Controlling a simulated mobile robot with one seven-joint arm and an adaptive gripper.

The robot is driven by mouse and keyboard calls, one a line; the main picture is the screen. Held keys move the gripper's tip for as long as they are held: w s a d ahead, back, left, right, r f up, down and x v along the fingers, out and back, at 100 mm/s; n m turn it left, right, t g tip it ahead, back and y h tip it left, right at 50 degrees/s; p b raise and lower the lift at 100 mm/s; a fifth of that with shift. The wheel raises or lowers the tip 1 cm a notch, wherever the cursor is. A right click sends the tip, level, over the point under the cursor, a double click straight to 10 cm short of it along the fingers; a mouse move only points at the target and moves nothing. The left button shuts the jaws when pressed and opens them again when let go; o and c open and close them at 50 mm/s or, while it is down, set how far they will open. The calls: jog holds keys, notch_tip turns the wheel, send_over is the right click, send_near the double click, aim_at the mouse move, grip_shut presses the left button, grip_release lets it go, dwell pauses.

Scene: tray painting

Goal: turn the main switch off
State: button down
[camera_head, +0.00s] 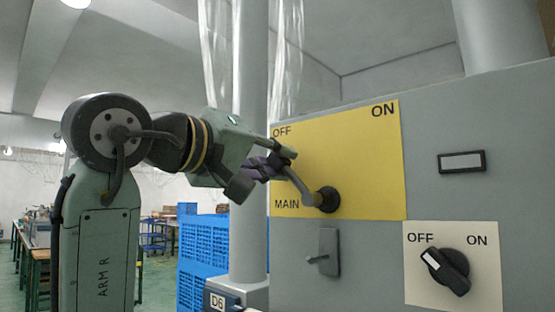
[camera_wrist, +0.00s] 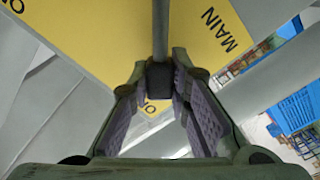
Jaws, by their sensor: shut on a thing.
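The main switch is a grey lever on a black round hub (camera_head: 328,199), on a yellow plate (camera_head: 365,165) marked MAIN, OFF and ON. The lever (camera_head: 299,184) slants up and left from the hub, towards the OFF corner. My gripper (camera_head: 281,162) is shut on the lever's outer end. In the wrist view, the lever's black knob (camera_wrist: 159,77) sits between the ridged pads of my gripper (camera_wrist: 168,82), and the grey shaft runs up from it. The knob is mostly hidden by the fingers in the head view.
A smaller black rotary switch (camera_head: 446,270) on a pale plate sits lower right, its white mark towards OFF. A latch handle (camera_head: 325,255) juts out below the yellow plate. A grey column and blue crates (camera_head: 203,262) stand left of the cabinet.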

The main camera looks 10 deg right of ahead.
jog(key=shift+f, duration=0.1)
jog(key=c, duration=1.5)
grip_release()
jog(key=v, duration=1.2)
